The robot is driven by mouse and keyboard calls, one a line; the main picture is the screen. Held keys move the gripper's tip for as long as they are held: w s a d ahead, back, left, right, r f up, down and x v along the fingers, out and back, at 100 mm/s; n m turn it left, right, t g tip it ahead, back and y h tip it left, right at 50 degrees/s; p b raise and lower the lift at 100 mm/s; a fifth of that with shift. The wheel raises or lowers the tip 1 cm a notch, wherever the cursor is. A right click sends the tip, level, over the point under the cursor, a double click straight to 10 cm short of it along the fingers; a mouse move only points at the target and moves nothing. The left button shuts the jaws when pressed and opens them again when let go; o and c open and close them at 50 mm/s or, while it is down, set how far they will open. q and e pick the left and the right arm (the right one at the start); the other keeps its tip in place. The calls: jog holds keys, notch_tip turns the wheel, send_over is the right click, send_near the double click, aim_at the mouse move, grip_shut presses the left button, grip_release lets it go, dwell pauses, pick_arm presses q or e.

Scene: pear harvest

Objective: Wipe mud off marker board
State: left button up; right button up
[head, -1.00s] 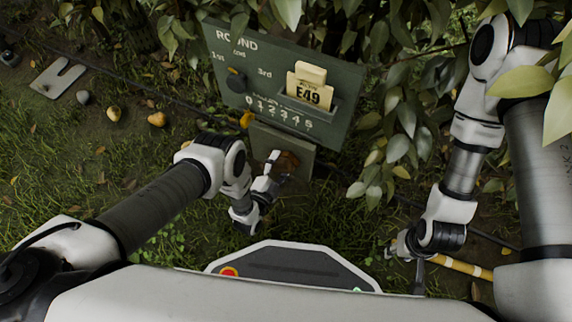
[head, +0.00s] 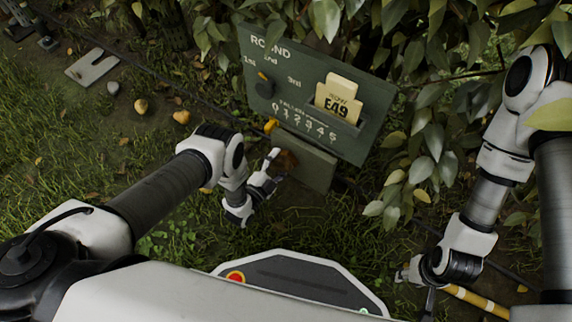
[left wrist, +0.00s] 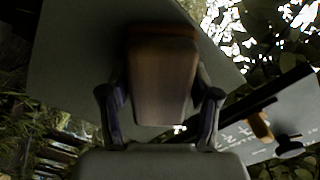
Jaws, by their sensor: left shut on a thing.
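The small grey-green marker board (head: 315,168) stands low beneath the large sign in the head view. In the left wrist view the board (left wrist: 75,65) fills the area behind the gripper. My left gripper (head: 277,166) is at the board's left end, shut on a brown block (left wrist: 160,85). The block's far end is at or very near the board face; I cannot tell if it touches. A dark patch around that end may be mud or shadow. My right gripper (head: 408,274) is at the lower right, away from the board; its jaws are too small to read.
The green sign (head: 360,75) carries a cream E49 card (head: 338,103) and a dark knob (head: 264,88). Leafy branches (head: 425,135) crowd the right. A striped pole (head: 475,302) lies near my right gripper. Yellow pears (head: 181,117) lie on the ground at left.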

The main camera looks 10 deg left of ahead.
pick_arm(q)
jog(key=shift+w+a+r, duration=0.1)
jog(key=shift+w+a, duration=0.15)
jog(key=shift+a, duration=0.1)
jog(key=shift+s, duration=0.15)
jog(key=p+v, duration=0.2)
jog(key=v, duration=0.3)
jog(key=shift+s+a, duration=0.15)
jog(key=shift+s, duration=0.2)
jog(key=shift+s+p, duration=0.1)
jog(key=shift+p, duration=0.25)
jog(key=p+v, duration=0.1)
jog(key=v, duration=0.2)
